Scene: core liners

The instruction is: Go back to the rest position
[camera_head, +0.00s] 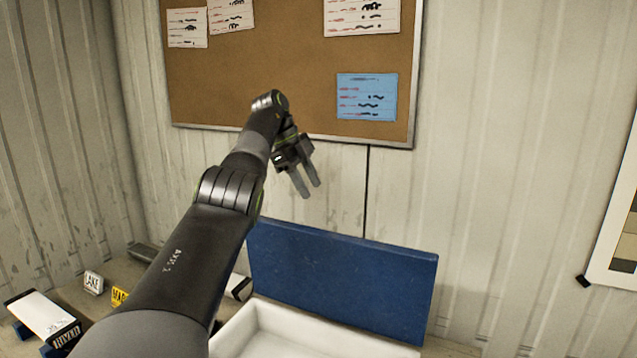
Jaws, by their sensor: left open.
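My left gripper (306,191) hangs in the air in front of the wall, just below the cork board's lower edge as seen here. Its two fingers point down and are apart, with nothing between them. My left arm reaches up to it from the lower left. My right gripper does not show.
A white box (262,312) with its blue lid (342,280) raised stands below the gripper. The cork board (225,85) hangs on the corrugated wall.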

